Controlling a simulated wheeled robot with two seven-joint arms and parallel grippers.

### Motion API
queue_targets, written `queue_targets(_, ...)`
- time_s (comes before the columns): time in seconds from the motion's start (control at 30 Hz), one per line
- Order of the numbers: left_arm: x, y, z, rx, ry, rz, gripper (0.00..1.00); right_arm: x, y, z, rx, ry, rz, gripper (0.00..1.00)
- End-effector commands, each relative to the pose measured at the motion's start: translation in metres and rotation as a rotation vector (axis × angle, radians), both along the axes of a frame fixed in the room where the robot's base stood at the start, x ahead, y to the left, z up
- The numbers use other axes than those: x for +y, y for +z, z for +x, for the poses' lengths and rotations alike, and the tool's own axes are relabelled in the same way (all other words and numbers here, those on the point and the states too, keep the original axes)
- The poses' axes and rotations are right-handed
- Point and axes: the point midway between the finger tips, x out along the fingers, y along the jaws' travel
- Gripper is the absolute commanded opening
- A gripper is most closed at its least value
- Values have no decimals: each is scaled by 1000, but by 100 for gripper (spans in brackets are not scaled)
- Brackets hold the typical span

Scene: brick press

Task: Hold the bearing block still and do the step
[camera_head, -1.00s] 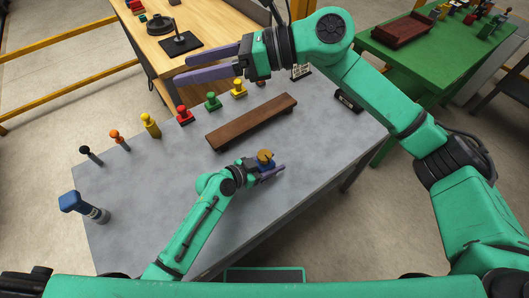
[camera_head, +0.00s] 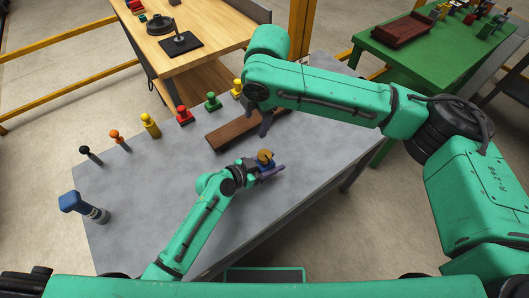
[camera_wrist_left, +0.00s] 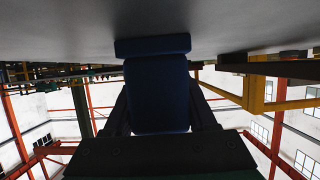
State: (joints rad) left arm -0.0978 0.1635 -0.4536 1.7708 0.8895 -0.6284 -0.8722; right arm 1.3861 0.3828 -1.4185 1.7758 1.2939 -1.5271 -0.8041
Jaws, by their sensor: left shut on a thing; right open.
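The bearing block (camera_head: 263,165) is a small blue piece with an orange-bronze round part on top. It is upright on the grey table, or just at its surface. My left gripper (camera_head: 270,172) is shut on it. In the left wrist view, the blue block (camera_wrist_left: 157,95) is held between the two dark fingers, its wide flange against the grey surface. My right gripper (camera_head: 264,124) points down above the brown wooden rail, behind the block and apart from it. It is open, but its fingers are largely hidden by the arm and look empty.
A brown rail (camera_head: 225,134) lies behind, partly hidden by my right arm. Several coloured knobbed pieces, including a red one (camera_head: 184,116), line the back edge. The table's (camera_head: 135,190) left-middle is clear.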

Motion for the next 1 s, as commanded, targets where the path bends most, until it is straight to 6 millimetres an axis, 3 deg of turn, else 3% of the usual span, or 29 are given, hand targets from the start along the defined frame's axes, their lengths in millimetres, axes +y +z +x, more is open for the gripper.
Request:
queue_targets(0.1, 0, 0, 0, 0, 0, 0, 0, -16, -10, -28, 116, 22, -102, 70)
queue_targets(0.2, 0, 0, 0, 0, 0, 0, 0, -21, -15, -36, 154, 29, -135, 70)
queue_targets(0.37, 0, 0, 0, 0, 0, 0, 0, -22, -32, -37, 156, 28, -137, 70)
queue_targets(0.7, 0, 0, 0, 0, 0, 0, 0, -21, -93, -37, 157, 28, -134, 70)
queue_targets(1.0, 0, 0, 0, 0, 0, 0, 0, -21, -113, -36, 153, 29, -133, 70)
